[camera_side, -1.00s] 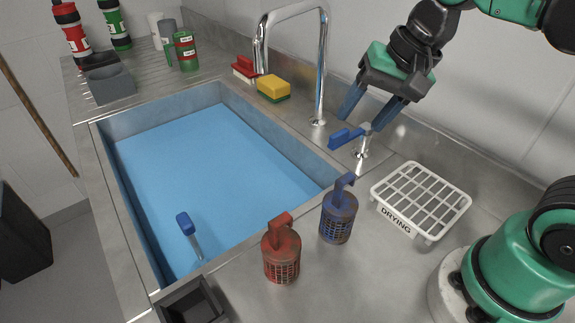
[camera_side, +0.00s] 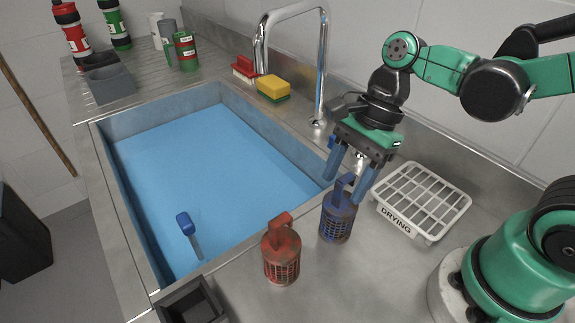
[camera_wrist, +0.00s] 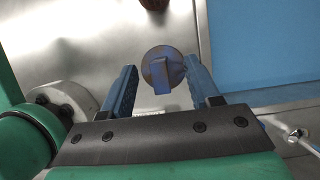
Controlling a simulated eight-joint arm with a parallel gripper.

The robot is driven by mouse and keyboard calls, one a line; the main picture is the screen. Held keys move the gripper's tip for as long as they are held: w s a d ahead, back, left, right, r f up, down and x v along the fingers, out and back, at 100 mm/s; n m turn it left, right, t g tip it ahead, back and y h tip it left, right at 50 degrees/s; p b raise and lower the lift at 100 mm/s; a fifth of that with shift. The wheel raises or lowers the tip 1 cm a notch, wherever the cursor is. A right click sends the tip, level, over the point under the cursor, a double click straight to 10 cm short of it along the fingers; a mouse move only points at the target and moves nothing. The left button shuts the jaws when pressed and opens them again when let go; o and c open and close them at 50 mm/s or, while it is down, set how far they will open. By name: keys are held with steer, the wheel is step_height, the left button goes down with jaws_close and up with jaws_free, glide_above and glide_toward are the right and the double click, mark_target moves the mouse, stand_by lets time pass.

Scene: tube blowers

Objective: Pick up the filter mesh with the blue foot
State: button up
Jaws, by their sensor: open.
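The filter mesh with the blue foot (camera_side: 337,222) stands upright on the steel counter, right of the sink's near corner. My gripper (camera_side: 348,184) is open and empty, just above the blue one, with blue fingers pointing down. In the wrist view the blue filter's top (camera_wrist: 162,72) shows between and slightly beyond the open fingertips, nearer the right finger. Whether a finger touches it I cannot tell.
A white drying rack (camera_side: 422,200) lies close on the right. The sink (camera_side: 200,190) holds blue water, with a blue-handled tool (camera_side: 186,226) in it. The faucet (camera_side: 320,70), a sponge (camera_side: 273,88) and a red brush (camera_side: 245,69) are behind.

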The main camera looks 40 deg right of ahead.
mark_target(340, 208)
steer(key=shift+x, duration=1.3)
jaws_close()
stand_by(0.5)
